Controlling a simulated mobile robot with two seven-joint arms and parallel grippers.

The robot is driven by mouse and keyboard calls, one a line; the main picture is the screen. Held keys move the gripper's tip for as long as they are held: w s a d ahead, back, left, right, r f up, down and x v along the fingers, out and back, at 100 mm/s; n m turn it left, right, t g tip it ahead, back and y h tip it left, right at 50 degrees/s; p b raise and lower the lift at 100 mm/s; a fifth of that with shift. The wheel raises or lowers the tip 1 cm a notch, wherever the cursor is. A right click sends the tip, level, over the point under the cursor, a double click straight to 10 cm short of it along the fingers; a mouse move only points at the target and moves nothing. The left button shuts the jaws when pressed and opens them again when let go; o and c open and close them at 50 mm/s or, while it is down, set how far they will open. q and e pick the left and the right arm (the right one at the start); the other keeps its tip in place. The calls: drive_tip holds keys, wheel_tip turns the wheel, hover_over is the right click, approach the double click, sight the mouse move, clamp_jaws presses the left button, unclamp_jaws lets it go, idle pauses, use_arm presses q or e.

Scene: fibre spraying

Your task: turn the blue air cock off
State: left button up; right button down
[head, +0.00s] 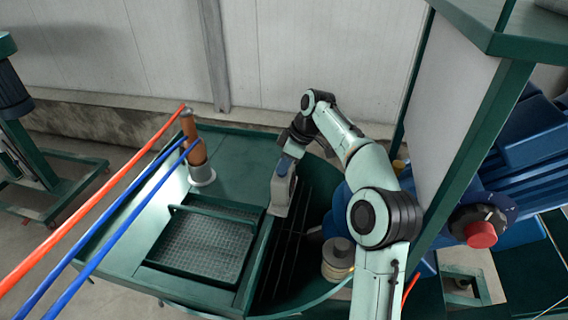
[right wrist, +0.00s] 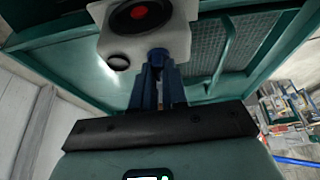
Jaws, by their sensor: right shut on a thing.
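My right gripper (head: 285,165) reaches down over the green table to a pale grey box. In the right wrist view, its two blue fingers (right wrist: 159,85) point at the box's near face and are shut on a small dark blue piece, the blue air cock (right wrist: 158,54). The fingers hide most of the cock, so its turn angle cannot be told. The pale box (head: 281,196) also shows in the right wrist view (right wrist: 176,42), with a red and black round part (right wrist: 139,13) on it. My left gripper is not in view.
A mesh tray (head: 203,243) sits left of the box, with dark slots to the right. A brown cylinder (head: 193,145) stands at the back left. Orange (head: 95,190) and blue hoses cross the left. A green-framed panel (head: 455,110) and a red knob (head: 481,235) are at right.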

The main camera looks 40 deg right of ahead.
drive_tip(key=c, duration=1.2)
unclamp_jaws()
drive_tip(key=shift+o, duration=0.2)
drive_tip(key=v, duration=0.7)
drive_tip(key=shift+r, duration=0.25)
drive_tip(key=shift+s, duration=0.1)
